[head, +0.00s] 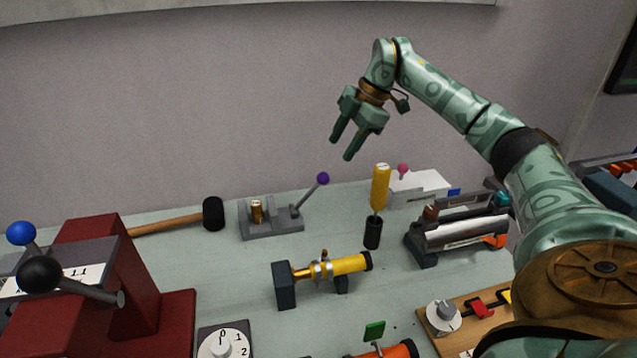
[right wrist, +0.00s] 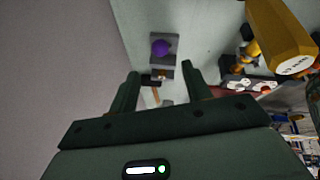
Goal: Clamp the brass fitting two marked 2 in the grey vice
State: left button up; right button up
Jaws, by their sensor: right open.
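The grey vice (head: 287,228) stands on the bench at the back middle, with a lever ending in a purple knob (head: 323,179). A small brass fitting (head: 257,211) stands upright at the vice's left part, between its blocks; I cannot read a 2 on it or tell whether it is gripped. My right gripper (head: 343,148) is open and empty, high above the bench, up and right of the vice. The right wrist view shows the purple knob (right wrist: 163,47) beyond my spread fingers (right wrist: 160,72). My left gripper is not in view.
A yellow-handled tool (head: 381,187) stands upright right of the vice. A yellow tube on a stand (head: 345,265) lies in front. A wooden-handled mallet (head: 213,214) is left, a red machine (head: 105,270) at front left, a silver cylinder (head: 460,234) right.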

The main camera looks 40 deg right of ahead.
aim_at(326, 174)
jog(key=b+x, duration=0.3)
jog(key=x, duration=0.8)
jog(key=shift+d+f, duration=0.1)
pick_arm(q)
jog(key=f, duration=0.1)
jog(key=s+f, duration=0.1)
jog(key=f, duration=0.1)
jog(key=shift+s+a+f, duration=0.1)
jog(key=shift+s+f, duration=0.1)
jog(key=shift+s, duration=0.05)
pick_arm(e)
jog(key=shift+s, duration=0.1)
